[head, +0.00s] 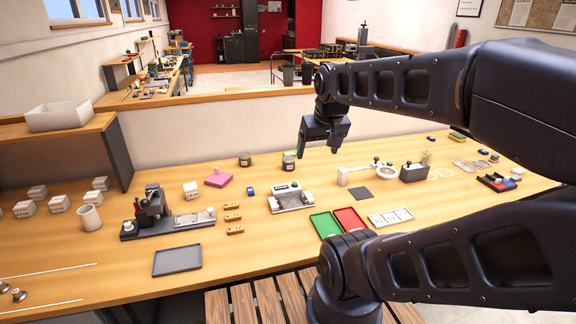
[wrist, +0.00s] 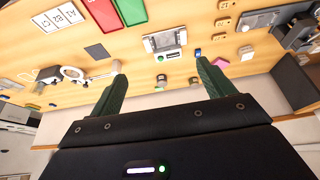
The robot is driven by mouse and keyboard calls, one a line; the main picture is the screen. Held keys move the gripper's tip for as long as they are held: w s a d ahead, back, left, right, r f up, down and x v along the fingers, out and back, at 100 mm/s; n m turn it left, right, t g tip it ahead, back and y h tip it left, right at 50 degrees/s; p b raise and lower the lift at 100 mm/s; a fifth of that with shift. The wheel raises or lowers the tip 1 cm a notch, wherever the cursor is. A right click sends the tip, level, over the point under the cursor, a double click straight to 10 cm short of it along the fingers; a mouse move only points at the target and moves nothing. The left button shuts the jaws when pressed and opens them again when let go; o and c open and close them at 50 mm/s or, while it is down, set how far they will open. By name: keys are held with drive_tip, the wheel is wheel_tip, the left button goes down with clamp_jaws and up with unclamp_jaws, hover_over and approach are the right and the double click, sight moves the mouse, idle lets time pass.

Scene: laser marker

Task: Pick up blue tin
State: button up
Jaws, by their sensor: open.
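A small blue block-like object (head: 251,191), the only blue thing near the middle of the bench, lies left of the white-and-grey device; it also shows in the wrist view (wrist: 197,53), close to one fingertip in the picture. I cannot tell for sure that it is the blue tin. Two round dark-lidded tins stand at the back of the bench, one (head: 245,159) left of the other (head: 289,163); their colour looks grey. My gripper (head: 319,151) is open and empty, above the back of the bench, right of the tins. It also shows in the wrist view (wrist: 160,68).
The white-and-grey device (head: 291,199) stands mid-bench. A pink block (head: 218,180) lies left of the tins. Green (head: 325,225) and red (head: 349,219) trays lie in front. A dark fixture (head: 150,212) stands left. A low wall (head: 200,135) closes the back.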

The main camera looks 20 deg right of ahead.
drive_tip(key=m+g+h, duration=0.2)
drive_tip(key=m+h, duration=0.1)
drive_tip(key=m, duration=0.7)
hover_over(288, 159)
drive_tip(key=s+a, duration=0.2)
drive_tip(key=a, duration=0.1)
wheel_tip(288, 159, down, 24)
drive_tip(key=r, duration=0.1)
drive_tip(key=x, duration=1.1)
drive_tip(key=shift+w+d+r, duration=0.1)
drive_tip(key=shift+d+r, duration=0.05)
drive_tip(key=shift+d, duration=0.2)
drive_tip(key=c, duration=1.1)
drive_tip(key=shift+r, duration=0.15)
